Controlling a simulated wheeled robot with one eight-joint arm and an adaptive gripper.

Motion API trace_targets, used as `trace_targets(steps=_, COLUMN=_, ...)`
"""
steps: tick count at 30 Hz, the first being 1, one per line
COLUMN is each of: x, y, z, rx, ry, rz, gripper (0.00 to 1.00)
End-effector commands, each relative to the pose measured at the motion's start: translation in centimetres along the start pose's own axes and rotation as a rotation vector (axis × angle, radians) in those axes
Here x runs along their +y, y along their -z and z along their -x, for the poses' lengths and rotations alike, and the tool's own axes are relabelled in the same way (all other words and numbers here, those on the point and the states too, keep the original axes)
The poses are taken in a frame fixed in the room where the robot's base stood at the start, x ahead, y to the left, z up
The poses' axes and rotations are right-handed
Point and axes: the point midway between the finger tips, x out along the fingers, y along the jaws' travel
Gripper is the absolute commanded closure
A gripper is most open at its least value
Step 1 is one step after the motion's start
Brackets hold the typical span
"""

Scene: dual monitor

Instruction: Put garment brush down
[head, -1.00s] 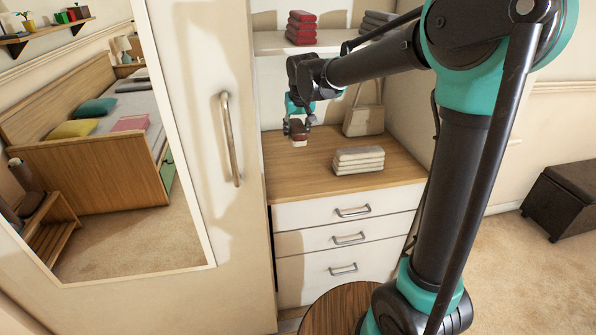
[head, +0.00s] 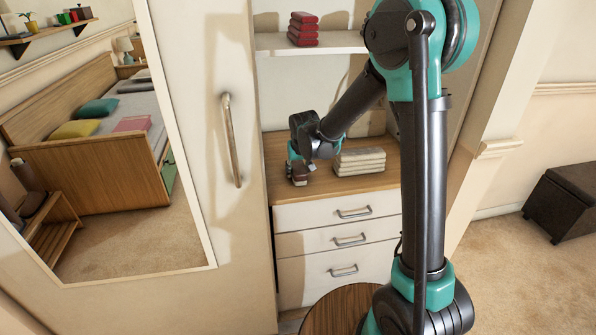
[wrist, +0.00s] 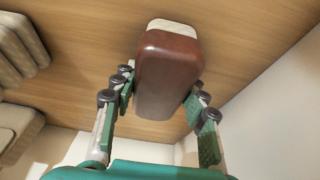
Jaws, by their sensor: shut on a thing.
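The garment brush (wrist: 167,72) is a brown block with a pale bristle side at one end, seen large in the wrist view between the two green-padded fingers. My gripper (wrist: 162,105) is shut on it. In the head view my gripper (head: 298,172) is low over the left part of the wooden dresser top (head: 328,192), and the brush (head: 299,181) shows as a small dark piece under it. The brush is at or just above the wood; I cannot tell whether it touches.
Folded beige cloths (head: 360,161) lie on the dresser top, right of my gripper. A shelf (head: 340,43) with folded red cloths (head: 303,29) is above. A mirrored wardrobe door with a handle (head: 231,139) stands close on the left. The front of the dresser top is clear.

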Motion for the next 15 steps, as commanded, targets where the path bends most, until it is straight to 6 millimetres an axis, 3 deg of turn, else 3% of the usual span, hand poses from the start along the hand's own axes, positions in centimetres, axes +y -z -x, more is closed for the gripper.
trace_targets(steps=11, x=-0.01, y=-0.13, z=-0.37, rx=0.000, ry=0.000, rz=0.000, gripper=0.93)
trace_targets(steps=12, x=0.00, y=-0.15, z=-0.39, rx=0.000, ry=0.000, rz=0.000, gripper=0.54)
trace_targets(steps=15, x=0.00, y=-0.16, z=-0.38, rx=0.000, ry=0.000, rz=0.000, gripper=0.42)
